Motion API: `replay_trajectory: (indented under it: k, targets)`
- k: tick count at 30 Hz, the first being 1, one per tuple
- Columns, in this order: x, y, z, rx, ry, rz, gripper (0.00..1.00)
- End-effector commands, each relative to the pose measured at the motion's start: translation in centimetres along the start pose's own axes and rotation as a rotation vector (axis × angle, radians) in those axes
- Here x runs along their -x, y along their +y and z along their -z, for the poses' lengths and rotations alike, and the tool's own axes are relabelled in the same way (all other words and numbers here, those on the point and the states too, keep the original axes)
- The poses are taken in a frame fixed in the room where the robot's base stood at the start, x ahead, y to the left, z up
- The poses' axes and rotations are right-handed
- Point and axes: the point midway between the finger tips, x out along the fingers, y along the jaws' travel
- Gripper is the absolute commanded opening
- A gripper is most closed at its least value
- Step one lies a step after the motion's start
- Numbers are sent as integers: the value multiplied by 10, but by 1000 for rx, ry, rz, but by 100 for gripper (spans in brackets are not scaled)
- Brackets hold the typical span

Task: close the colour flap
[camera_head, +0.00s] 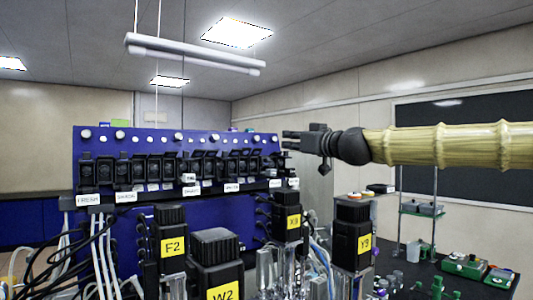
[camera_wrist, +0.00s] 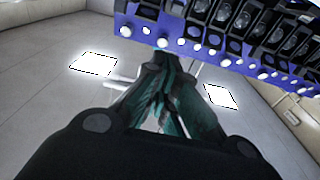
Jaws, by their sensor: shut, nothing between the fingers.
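A blue panel (camera_head: 100,149) carries a row of black flap units (camera_head: 154,168), with white knobs above and small white labels below. The labels are too small to read surely, so I cannot tell which unit is the colour flap or whether it stands open. My gripper (camera_head: 288,140) is shut and empty at the panel's upper right end, at about knob height. I cannot tell whether it touches the panel. In the wrist view, the fingers (camera_wrist: 168,60) meet below the edge of the blue panel (camera_wrist: 185,47), whose black units (camera_wrist: 250,15) show at upper right.
Black devices with yellow tags (camera_head: 173,247) stand in front of the panel, with white cables (camera_head: 102,255) at left. At right, a dark bench (camera_head: 460,286) holds small green devices (camera_head: 465,264) and a stand (camera_head: 400,215). A lamp (camera_head: 195,54) hangs above; open air surrounds my arm.

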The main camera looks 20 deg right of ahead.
Motion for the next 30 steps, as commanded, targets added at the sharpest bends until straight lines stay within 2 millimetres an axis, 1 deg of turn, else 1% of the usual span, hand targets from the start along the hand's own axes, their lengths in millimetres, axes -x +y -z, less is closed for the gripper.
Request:
replay_trajectory:
  k: [2,10,30]
  targets:
    - [-4,1,1,0,0,-1,0]
    - [-35,3,-4,-3,-7,1,0]
    - [-97,1,-4,-3,-6,2,0]
